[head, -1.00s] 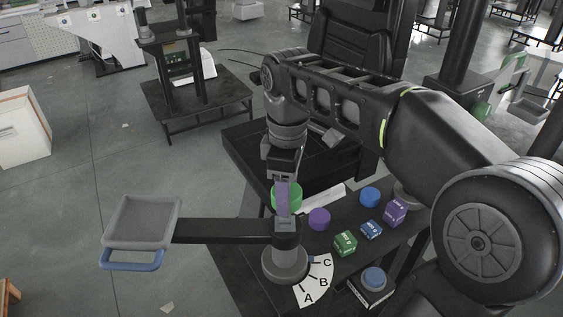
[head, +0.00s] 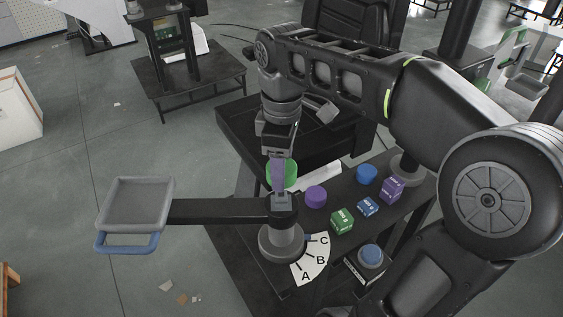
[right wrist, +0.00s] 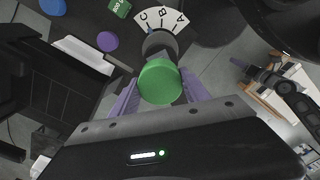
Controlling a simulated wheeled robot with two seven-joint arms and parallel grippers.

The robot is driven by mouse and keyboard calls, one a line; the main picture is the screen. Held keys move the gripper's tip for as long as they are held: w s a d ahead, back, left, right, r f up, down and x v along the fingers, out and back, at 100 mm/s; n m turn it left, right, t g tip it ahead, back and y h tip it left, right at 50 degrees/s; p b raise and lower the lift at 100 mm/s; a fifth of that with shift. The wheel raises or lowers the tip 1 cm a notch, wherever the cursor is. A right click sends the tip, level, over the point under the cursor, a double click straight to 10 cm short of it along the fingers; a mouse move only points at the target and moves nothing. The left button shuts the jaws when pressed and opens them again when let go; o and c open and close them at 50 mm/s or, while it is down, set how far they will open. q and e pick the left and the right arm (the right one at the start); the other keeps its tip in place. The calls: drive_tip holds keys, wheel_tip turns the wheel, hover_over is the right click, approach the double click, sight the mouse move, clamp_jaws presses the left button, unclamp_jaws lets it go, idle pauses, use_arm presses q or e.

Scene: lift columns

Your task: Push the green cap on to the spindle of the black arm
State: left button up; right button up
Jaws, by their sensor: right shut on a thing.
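The green cap (head: 291,177) is between the purple fingers of my right gripper (head: 280,196), which are shut on it. In the right wrist view the cap (right wrist: 160,82) fills the space between the two fingers. The black arm (head: 215,211) reaches left from a round hub on a grey post (head: 281,242). The cap is at the hub end of this arm, over the post as the head view shows it. My left gripper is out of view.
A grey tray (head: 137,201) with a blue handle is at the black arm's left end. A lettered dial (head: 317,262) lies beside the post. A purple cap (head: 316,197), a blue cap (head: 367,174), several small boxes and a blue button (head: 370,254) stand to the right.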

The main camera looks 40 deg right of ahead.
sight(282, 194)
drive_tip(key=shift+f, duration=2.2)
drive_tip(key=shift+f+b, duration=0.5)
drive_tip(key=shift+f, duration=0.1)
drive_tip(key=shift+f, duration=0.25)
drive_tip(key=shift+f+b, duration=0.45)
drive_tip(key=shift+b, duration=0.05)
drive_tip(key=shift+s+a+f, duration=0.1)
drive_tip(key=shift+f, duration=0.25)
idle(1.0)
drive_tip(key=o, duration=1.9)
drive_tip(key=shift+r, duration=0.1)
drive_tip(key=shift+r, duration=0.2)
